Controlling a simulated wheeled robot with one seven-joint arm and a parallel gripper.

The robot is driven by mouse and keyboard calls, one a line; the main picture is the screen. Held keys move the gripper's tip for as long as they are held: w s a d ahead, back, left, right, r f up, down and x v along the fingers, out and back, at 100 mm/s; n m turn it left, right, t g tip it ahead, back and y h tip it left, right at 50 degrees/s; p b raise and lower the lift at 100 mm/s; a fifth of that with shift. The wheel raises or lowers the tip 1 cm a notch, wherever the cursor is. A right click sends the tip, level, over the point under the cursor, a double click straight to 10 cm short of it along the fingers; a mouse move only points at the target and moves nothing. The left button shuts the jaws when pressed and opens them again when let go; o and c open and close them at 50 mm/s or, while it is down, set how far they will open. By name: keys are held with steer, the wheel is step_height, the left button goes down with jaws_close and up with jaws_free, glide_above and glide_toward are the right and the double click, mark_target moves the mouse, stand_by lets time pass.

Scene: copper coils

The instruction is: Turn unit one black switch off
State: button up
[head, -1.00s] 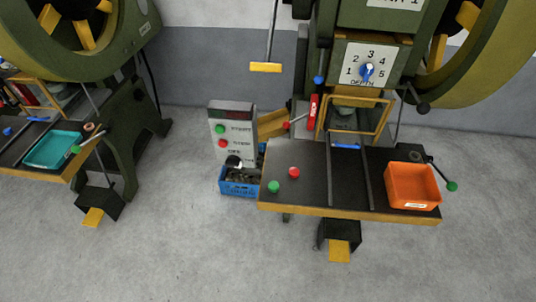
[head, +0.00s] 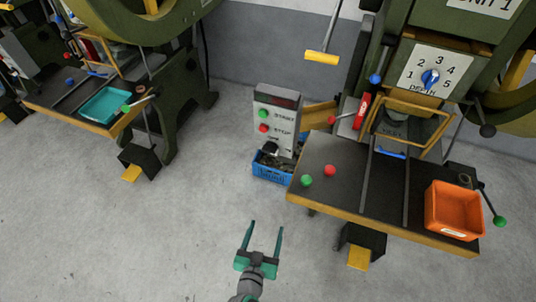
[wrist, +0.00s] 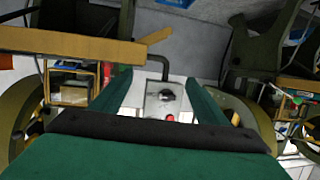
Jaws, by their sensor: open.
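The grey control box (head: 277,118) of unit one stands left of the unit's work table in the head view. It carries a green start button (head: 264,113), a red stop button (head: 263,128) and, low on its face, the black switch (head: 270,147). My gripper (head: 265,232) is open and empty over the floor, below and apart from the box. In the wrist view the black switch (wrist: 167,95) shows between my green fingers, with a red button (wrist: 170,118) near it. The switch's exact setting is too small to tell.
A blue crate (head: 272,173) sits under the control box. The unit one table (head: 340,190) has a green and a red button and an orange bin (head: 453,210). Another machine with a teal tray (head: 104,105) stands at left. The floor in front is clear.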

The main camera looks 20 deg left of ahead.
steer(key=w+a+r+t+h, duration=0.1)
steer(key=w+a+r, duration=0.1)
steer(key=w, duration=0.3)
steer(key=w+a+r+t, duration=0.1)
steer(key=w+a+r, duration=0.15)
steer(key=w, duration=0.25)
steer(key=m+t, duration=0.1)
glide_toward(269, 152)
steer(key=shift+h, duration=0.4)
steer(key=w, duration=0.9)
steer(key=shift+f, duration=0.15)
steer(key=c, duration=1)
steer(key=shift+c, duration=0.2)
